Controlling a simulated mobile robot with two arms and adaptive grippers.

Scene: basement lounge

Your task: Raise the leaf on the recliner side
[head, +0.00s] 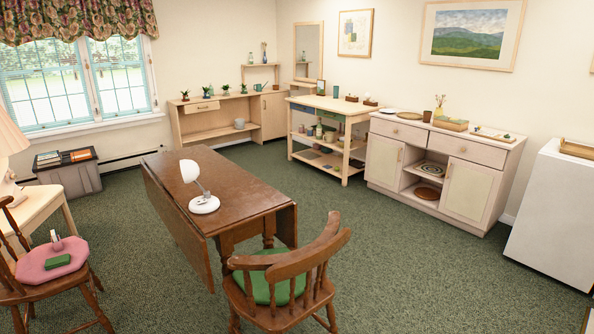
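A dark brown wooden drop-leaf table (235,179) stands in the middle of the room in the head view. Its left leaf (172,222) hangs down along the left long side. Its right leaf (286,227) also hangs down; only its near end shows beside the table legs. A white desk lamp (204,203) stands on the tabletop near the front left edge. No recliner is visible, so I cannot tell which leaf is on its side. Neither of my grippers is in view.
A wooden chair with a green cushion (278,279) stands close to the table's near end. Another chair with a pink cushion (51,262) stands at left beside a pale table (42,192). Green carpet is free left and right of the table. A cabinet (439,168) lines the right wall.

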